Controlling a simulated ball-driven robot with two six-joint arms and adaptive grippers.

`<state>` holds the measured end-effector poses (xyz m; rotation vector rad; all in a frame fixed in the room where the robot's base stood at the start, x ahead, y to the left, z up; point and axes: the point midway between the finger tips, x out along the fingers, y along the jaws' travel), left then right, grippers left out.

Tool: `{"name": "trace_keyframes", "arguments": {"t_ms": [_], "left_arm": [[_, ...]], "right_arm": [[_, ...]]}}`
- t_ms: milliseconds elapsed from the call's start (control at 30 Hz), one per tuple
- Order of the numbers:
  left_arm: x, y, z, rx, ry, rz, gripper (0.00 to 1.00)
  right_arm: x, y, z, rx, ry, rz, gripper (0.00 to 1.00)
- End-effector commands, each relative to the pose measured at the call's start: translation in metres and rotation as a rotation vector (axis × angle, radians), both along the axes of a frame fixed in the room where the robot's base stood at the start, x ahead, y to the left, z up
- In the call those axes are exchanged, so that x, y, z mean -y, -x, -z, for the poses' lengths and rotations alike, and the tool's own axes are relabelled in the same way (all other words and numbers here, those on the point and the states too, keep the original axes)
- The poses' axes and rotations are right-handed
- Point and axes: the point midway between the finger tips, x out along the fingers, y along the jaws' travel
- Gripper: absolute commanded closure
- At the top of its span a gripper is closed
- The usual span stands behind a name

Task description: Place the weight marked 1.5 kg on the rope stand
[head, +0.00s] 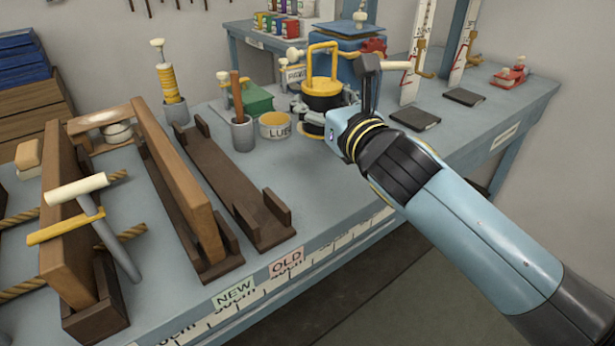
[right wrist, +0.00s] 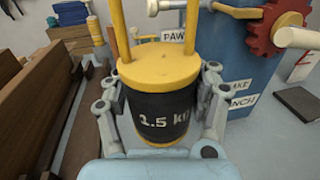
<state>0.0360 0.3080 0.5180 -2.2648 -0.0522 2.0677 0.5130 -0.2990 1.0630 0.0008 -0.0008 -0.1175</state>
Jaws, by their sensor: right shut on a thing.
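The weight (head: 321,86) is a black cylinder with a yellow top and a tall yellow handle. In the right wrist view the weight (right wrist: 165,118) reads 1.5 KG and stands upright. My right gripper (head: 318,112) is shut on its sides, with one grey finger on each side in the right wrist view (right wrist: 158,95). I cannot tell whether its base touches the bench. No label names the rope stand; ropes (head: 125,234) run by the wooden frame (head: 70,230) at the left. My left gripper is not in view.
A yellow LUBE tin (head: 274,125) and a grey cup (head: 242,134) stand left of the weight. A blue machine with a red gear (right wrist: 276,28) is close behind it. Wooden trays (head: 205,180) lie at the left. The bench (head: 325,205) is bare in front.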

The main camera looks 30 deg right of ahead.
Motion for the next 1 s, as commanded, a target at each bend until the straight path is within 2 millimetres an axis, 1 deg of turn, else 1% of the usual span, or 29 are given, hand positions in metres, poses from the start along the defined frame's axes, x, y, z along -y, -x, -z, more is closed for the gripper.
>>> {"name": "trace_keyframes", "arguments": {"t_ms": [67,167,400,500,767,1000], "left_arm": [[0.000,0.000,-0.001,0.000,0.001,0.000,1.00],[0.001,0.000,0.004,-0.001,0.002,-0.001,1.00],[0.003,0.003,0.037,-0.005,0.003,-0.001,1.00],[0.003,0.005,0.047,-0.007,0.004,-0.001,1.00],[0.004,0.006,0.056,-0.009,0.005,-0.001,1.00],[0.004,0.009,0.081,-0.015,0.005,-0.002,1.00]], "right_arm": [[-0.001,0.001,0.002,0.005,0.003,-0.002,1.00],[-0.002,0.002,0.011,0.005,0.003,-0.001,1.00],[-0.002,0.003,0.053,0.003,0.001,-0.001,1.00],[-0.002,0.003,0.065,0.004,0.001,-0.001,1.00],[-0.002,0.002,0.075,0.006,0.002,-0.001,1.00],[-0.002,0.003,0.104,0.004,0.001,-0.001,1.00]]}}
